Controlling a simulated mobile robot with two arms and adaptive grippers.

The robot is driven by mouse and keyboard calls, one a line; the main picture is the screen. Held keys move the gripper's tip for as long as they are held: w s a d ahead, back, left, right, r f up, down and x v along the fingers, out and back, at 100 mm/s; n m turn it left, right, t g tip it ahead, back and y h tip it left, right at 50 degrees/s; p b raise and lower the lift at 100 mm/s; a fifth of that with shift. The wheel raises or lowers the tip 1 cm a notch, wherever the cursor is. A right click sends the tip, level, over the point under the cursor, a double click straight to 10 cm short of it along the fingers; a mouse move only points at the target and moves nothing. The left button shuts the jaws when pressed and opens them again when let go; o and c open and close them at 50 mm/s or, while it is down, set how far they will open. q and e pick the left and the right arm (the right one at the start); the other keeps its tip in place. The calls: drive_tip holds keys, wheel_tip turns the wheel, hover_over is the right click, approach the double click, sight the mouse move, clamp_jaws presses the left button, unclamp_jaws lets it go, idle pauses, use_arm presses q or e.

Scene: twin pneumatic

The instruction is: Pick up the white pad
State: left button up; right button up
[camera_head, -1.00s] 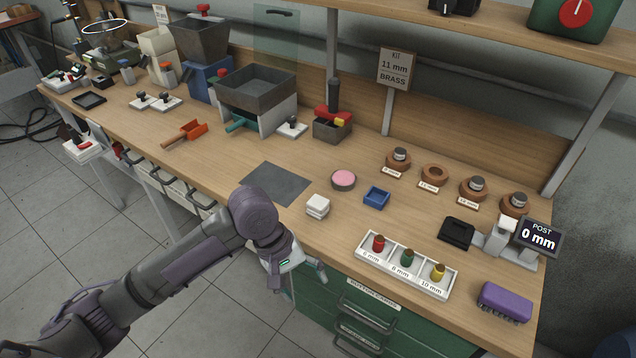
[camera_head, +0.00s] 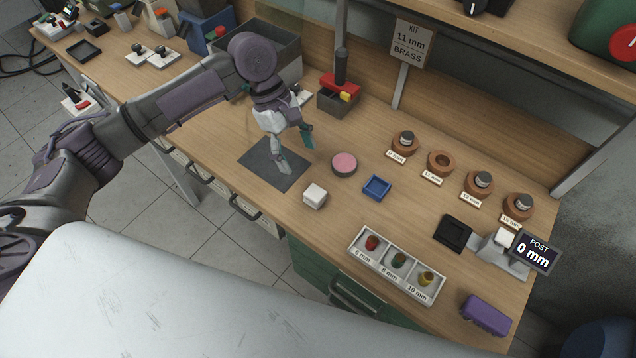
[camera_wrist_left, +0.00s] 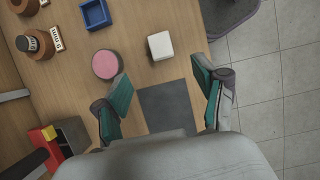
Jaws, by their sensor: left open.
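The white pad (camera_head: 315,195) is a small white block, seemingly a short stack, on the wooden bench near its front edge. It also shows in the left wrist view (camera_wrist_left: 160,46), ahead of the fingers and nearer the right one. My left gripper (camera_head: 294,158) is open and empty above the dark grey mat (camera_head: 259,170), to the left of and behind the white pad. In the left wrist view its two teal-lined fingers (camera_wrist_left: 160,100) stand wide apart with the mat showing between them. My right gripper is not in view.
A pink round pad (camera_head: 344,163) and a blue tray (camera_head: 376,187) lie close to the white pad. A white three-part tray (camera_head: 397,264) with coloured pegs stands to the right. A red-topped dark box (camera_head: 338,97) stands behind. Bare wood surrounds the white pad.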

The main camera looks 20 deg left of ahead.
use_arm(q)
hover_over(315, 192)
drive_tip(key=a, duration=0.2)
drive_tip(key=f, duration=0.5)
drive_tip(key=shift+w+f+p, duration=0.3)
drive_tip(key=shift+w, duration=0.05)
drive_tip(key=shift+w+f, duration=0.1)
drive_tip(key=shift+f, duration=0.15)
drive_tip(key=p+x, duration=0.1)
drive_tip(key=x, duration=0.4)
drive_tip(key=shift+r, duration=0.1)
drive_tip(key=shift+f, duration=0.25)
drive_tip(key=c, duration=1.2)
